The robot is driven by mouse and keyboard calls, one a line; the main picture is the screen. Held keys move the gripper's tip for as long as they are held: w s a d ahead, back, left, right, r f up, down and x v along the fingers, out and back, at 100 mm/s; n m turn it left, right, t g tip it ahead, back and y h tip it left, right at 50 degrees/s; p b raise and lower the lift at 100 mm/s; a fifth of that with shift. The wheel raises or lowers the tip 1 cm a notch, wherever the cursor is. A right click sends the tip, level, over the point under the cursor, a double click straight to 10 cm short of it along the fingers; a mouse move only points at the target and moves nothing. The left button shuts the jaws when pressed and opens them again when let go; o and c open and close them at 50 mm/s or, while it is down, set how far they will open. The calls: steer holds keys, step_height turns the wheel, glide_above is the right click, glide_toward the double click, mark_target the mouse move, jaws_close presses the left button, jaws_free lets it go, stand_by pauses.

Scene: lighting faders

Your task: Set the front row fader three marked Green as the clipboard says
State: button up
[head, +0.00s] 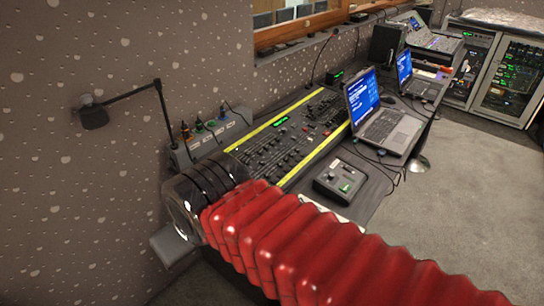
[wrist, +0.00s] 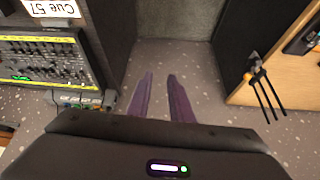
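The fader console (head: 275,140), black with yellow edge strips and a green display, lies on the desk beyond my arm in the head view. Its rows of small sliders are too small to tell the Green fader apart. The console (wrist: 45,60) also shows at the upper left of the wrist view. My gripper (wrist: 160,77) has two purple fingers, apart with nothing between them, pointing at grey speckled surface, well to the right of the console. My red arm hides part of the desk. A white sheet (head: 318,207) shows partly behind it; I cannot tell if it is the clipboard.
A white "Cue 57" card (wrist: 52,8) is above the console. A small grey box (head: 341,180) and a laptop (head: 378,112) stand right of the console. A connector box (head: 212,134) and a black lamp (head: 93,113) are by the wall. Tools (wrist: 258,82) hang at right.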

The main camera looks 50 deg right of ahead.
steer(key=w, duration=0.1)
steer(key=n+g, duration=0.1)
steer(key=g, duration=0.1)
glide_above(268, 175)
steer(key=s, duration=0.4)
step_height(268, 175, down, 16)
steer(key=shift+w+d+r, duration=0.2)
steer(key=shift+f, duration=0.1)
steer(key=shift+x, duration=4.35)
